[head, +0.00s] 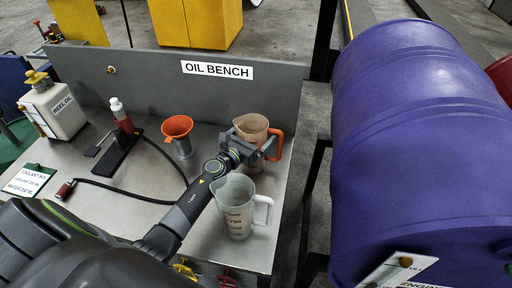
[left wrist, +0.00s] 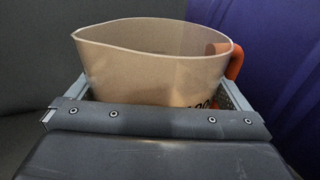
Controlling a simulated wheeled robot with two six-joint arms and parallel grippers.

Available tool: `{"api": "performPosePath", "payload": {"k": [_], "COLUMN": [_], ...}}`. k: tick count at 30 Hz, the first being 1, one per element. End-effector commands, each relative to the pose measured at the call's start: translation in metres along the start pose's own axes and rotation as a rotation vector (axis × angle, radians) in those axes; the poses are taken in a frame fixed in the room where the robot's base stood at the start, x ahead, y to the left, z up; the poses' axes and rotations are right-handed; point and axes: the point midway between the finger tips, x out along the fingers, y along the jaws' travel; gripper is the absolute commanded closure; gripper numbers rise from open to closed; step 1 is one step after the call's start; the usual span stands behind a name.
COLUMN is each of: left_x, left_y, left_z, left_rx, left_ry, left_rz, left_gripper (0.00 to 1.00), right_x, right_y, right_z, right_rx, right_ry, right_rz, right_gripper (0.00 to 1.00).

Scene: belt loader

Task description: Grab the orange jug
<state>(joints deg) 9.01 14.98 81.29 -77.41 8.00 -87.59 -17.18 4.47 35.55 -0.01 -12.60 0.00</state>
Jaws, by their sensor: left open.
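The orange jug, a translucent tan-orange jug with an orange handle, stands on the bench at the right in the head view (head: 252,127). In the left wrist view the jug (left wrist: 155,65) fills the middle, with its handle at the right. My left gripper (head: 247,146) is open, with its fingers on either side of the jug body. Its lower part is hidden by the gripper. Whether the fingers touch it I cannot tell. My right gripper is not in view.
A clear jug with a white handle (head: 236,208) stands close in front, beside my left arm. An orange funnel (head: 177,126) stands to the left. A blue drum (head: 420,150) stands right of the bench.

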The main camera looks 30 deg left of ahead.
Motion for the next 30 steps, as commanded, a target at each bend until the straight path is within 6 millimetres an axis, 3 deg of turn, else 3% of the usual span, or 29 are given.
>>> {"api": "performPosePath", "payload": {"k": [6,23,30], "left_x": [0.0003,0.0,0.0006], "left_y": [-0.0001,-0.0002,-0.0004], "left_z": [0.0002,0.0,0.0025], "left_rx": [0.0,0.0,0.0], "left_ry": [0.0,0.0,-0.003], "left_rz": [0.0,0.0,-0.001], "left_gripper": [0.01,0.75,0.76], "right_x": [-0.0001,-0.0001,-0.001], "right_y": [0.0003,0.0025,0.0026], "right_z": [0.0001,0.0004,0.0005], "right_rx": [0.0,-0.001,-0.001], "right_ry": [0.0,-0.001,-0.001], "right_rz": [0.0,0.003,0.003], "right_gripper": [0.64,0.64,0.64]}}
